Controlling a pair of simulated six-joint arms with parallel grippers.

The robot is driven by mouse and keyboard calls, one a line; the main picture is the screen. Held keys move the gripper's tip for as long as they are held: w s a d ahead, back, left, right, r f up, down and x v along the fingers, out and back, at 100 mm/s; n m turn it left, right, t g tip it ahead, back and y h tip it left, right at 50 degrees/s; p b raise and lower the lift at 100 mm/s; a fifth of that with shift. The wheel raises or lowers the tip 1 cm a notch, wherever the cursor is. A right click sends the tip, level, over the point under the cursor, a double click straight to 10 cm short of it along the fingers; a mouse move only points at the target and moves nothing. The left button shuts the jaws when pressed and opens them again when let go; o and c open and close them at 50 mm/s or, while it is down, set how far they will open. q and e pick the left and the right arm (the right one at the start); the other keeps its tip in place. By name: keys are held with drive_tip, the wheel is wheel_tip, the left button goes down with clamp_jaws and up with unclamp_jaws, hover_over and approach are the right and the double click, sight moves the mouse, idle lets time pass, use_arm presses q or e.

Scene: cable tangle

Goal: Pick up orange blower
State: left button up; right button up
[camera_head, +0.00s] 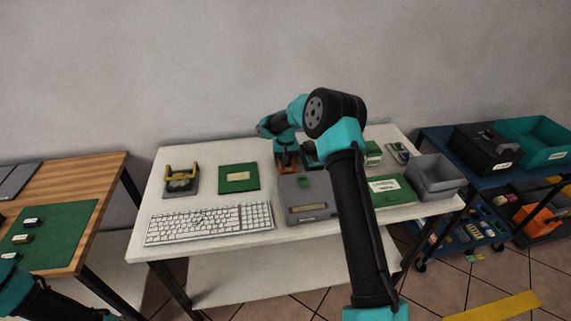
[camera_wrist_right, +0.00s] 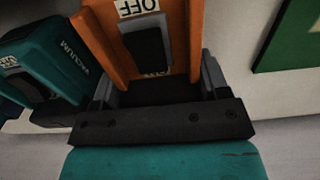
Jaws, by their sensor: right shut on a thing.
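The orange blower (camera_head: 287,168) stands at the back middle of the white table, mostly hidden under my right gripper (camera_head: 286,154). In the right wrist view the blower (camera_wrist_right: 179,25) is an orange body with a dark switch and an OFF label. My right gripper (camera_wrist_right: 157,84) is shut on it, one grey finger on each side. I cannot tell whether the blower touches the table. Part of my left arm shows at the lower left of the head view; its gripper is out of the picture.
A teal vacuum (camera_wrist_right: 45,70) stands close to the left of the blower in the wrist view.

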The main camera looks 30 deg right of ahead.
drive_tip(key=shift+r, duration=0.1)
wheel_tip(320, 180, up, 10)
drive_tip(key=shift+f, duration=0.1)
idle(0.5)
drive_tip(key=o, duration=0.6)
drive_tip(key=c, duration=0.4)
drive_tip(key=s+a+r+n, duration=0.1)
drive_tip(key=a+n, duration=0.3)
drive_tip(key=a, duration=1.3)
drive_tip(key=s+a+r+n, duration=0.1)
drive_tip(key=a+n, duration=0.3)
drive_tip(key=a, duration=1.4)
drive_tip(key=shift+s+r, duration=0.3)
drive_tip(key=shift+s, duration=0.2)
drive_tip(key=shift+a, duration=0.1)
